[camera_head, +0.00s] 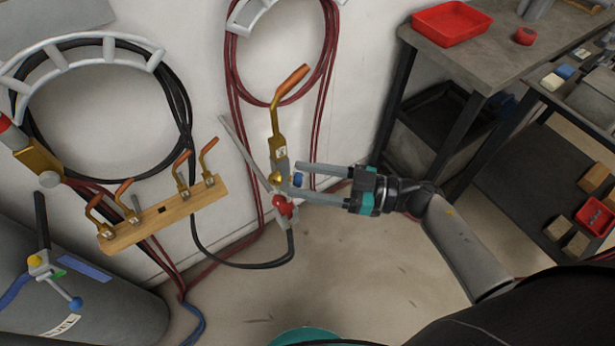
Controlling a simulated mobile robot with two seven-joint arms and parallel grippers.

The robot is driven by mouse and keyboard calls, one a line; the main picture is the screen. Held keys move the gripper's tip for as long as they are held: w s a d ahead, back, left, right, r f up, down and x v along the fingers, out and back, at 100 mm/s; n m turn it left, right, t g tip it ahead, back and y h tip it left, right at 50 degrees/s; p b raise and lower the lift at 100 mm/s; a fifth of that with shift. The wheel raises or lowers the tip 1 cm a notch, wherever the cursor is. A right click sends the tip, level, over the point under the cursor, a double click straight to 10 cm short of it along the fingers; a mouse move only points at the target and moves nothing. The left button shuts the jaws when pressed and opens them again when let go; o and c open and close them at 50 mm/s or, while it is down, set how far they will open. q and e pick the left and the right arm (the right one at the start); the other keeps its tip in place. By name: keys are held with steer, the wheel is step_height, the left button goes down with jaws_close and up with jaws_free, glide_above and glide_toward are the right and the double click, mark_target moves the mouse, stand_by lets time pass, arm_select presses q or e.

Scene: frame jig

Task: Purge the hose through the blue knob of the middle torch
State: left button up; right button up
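The middle torch (278,142) stands roughly upright near the wall, with an orange tip, a brass tube and a silver body. A red knob (285,208) is low on it and a small blue knob (298,179) is at its right side. My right gripper (293,179) reaches in from the right with its two grey fingers apart. The blue knob shows between the fingertips; I cannot tell whether either finger touches it. A dark hose (268,265) hangs below the torch. My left gripper is not in view.
A wooden rack (165,215) with several orange-tipped hooked pieces is at the left, above a grey cylinder (110,300). Coiled hoses hang on the wall (205,50). A dark workbench (480,55) with a red tray (450,22) stands at the right. The floor (360,270) below the gripper is clear.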

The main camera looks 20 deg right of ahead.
jaws_close()
steer(key=shift+n, duration=0.3)
steer(key=shift+n+p, duration=0.45)
steer(key=shift+n, duration=1.45)
steer(key=shift+o, duration=0.5)
jaws_free()
steer(key=v, duration=1.5)
steer(key=shift+d, duration=0.2)
steer(key=shift+s, duration=0.1)
